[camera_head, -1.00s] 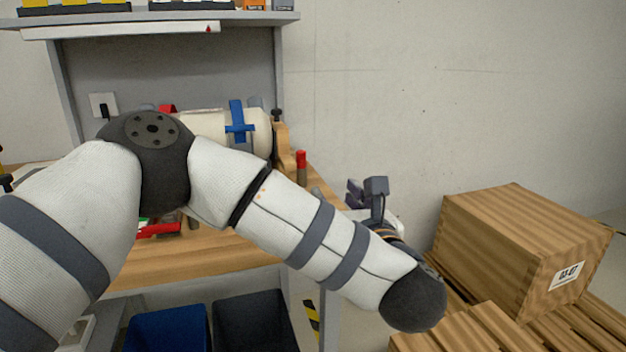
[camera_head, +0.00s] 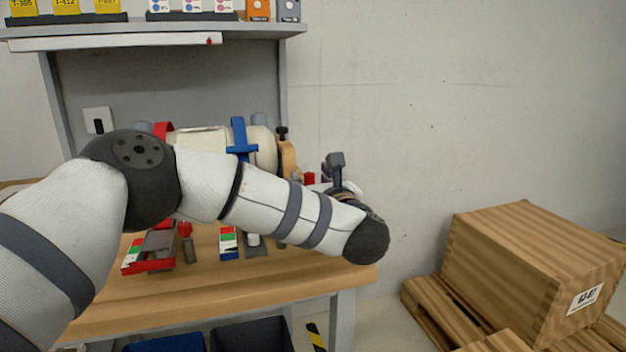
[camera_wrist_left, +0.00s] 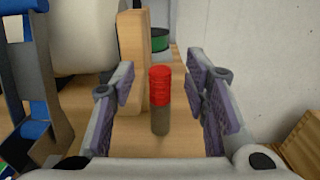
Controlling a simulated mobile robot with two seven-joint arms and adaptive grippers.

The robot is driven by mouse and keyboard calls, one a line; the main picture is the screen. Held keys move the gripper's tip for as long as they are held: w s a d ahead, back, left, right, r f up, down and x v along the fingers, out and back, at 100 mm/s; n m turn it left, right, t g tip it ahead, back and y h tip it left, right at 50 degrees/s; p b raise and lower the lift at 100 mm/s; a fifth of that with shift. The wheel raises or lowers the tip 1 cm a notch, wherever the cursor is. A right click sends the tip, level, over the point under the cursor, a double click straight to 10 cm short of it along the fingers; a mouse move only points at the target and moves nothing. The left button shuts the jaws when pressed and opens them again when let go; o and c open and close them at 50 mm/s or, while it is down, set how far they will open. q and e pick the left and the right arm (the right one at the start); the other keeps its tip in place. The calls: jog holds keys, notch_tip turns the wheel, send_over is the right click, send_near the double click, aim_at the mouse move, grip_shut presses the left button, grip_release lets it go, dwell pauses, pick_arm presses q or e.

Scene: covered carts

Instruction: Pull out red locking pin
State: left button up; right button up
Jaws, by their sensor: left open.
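A red-topped pin (camera_wrist_left: 160,88) with a grey-brown lower part stands upright on the wooden bench in the left wrist view. My left gripper (camera_wrist_left: 161,76) is open, with one finger on each side of the pin and a visible gap to both. In the head view only the pin's red top (camera_head: 309,178) shows, behind my left forearm. The left fingers are mostly hidden there by the arm. My right gripper is in no view.
A wooden upright (camera_wrist_left: 132,60) stands just left of the pin, beside a cream cylinder (camera_head: 200,139) with a blue strap (camera_head: 240,140). Another red-topped piece (camera_head: 185,229) stands on the bench (camera_head: 200,285). A wooden crate (camera_head: 520,262) is on the right.

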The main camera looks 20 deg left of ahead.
pick_arm(q)
jog(key=shift+c, duration=0.6)
jog(key=c, duration=0.8)
grip_shut()
jog(key=shift+r, duration=0.15)
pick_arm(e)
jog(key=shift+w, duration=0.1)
pick_arm(q)
jog(key=shift+r+p, duration=0.85)
jog(key=shift+r, duration=2.05)
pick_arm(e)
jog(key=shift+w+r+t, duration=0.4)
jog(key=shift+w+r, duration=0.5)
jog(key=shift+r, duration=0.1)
